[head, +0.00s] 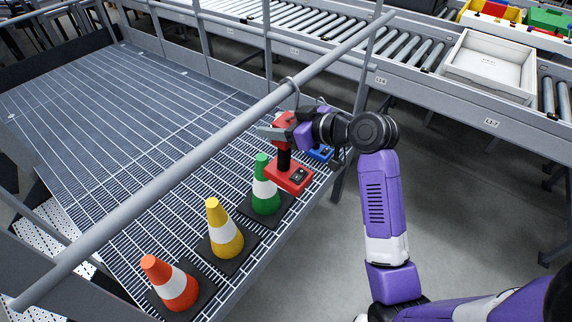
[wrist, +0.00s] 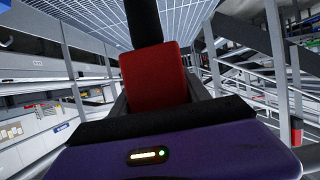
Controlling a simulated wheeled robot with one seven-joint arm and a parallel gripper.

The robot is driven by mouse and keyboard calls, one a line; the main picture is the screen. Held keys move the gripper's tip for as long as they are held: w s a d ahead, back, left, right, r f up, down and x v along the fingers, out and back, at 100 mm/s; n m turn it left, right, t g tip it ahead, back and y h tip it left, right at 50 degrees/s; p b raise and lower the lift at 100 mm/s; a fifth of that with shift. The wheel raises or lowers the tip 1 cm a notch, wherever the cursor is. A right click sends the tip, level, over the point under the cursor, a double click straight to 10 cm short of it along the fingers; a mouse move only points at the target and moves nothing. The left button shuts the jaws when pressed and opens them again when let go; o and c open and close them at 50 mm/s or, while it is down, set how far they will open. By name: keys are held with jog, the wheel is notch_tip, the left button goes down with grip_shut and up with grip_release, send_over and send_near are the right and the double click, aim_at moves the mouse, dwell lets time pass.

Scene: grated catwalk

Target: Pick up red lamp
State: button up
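The red lamp has a red head (head: 283,120), a black stem (head: 284,157) and a wide red base (head: 289,176) with a dark panel. It is roughly upright at the catwalk's right edge, and its base looks raised off the grating. My gripper (head: 275,132) is shut on the head from the right. In the wrist view, the red lamp (wrist: 153,78) fills the space between the fingers of my gripper (wrist: 158,92), touching both sides. Its black stem runs out of the top of that view, and its base is not visible there.
Green (head: 265,188), yellow (head: 224,232) and orange (head: 173,285) cones stand on the grated catwalk (head: 130,130). A blue object (head: 321,153) is partly hidden behind my arm. A grey rail (head: 200,150) crosses close to my gripper. A roller conveyor (head: 410,55) holds a white tray (head: 490,75).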

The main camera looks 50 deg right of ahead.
grip_shut()
jog(key=shift+r, duration=0.15)
